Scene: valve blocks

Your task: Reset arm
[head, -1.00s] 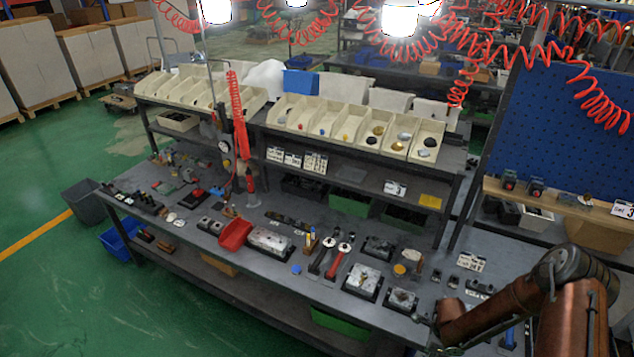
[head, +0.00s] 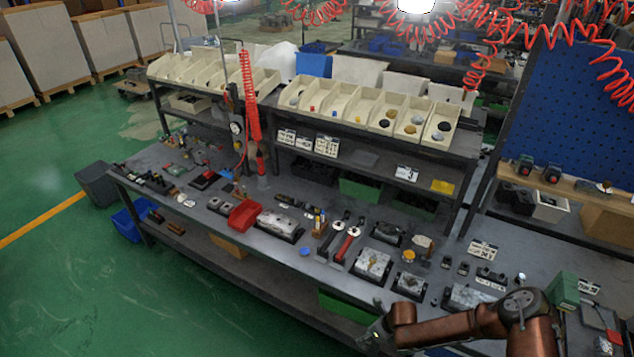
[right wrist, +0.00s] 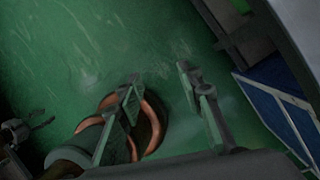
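My right arm (head: 465,328) reaches in from the lower right of the head view, in front of the workbench's front edge. Its gripper (head: 376,335) is small and dark there, below the bench top and near the bottom edge. In the right wrist view the two fingers of the right gripper (right wrist: 160,80) are apart with nothing between them, over green floor. Metal valve blocks sit on the bench, such as one block (head: 373,263) and a smaller one (head: 409,284) beside it. My left gripper is not seen in the head view.
The workbench (head: 290,265) carries a red bin (head: 244,214), red-handled tools (head: 347,243) and several small parts. Cream bins (head: 340,104) line the shelf above. A green block (head: 563,290) stands at the right. Green floor (head: 150,300) is open at the lower left.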

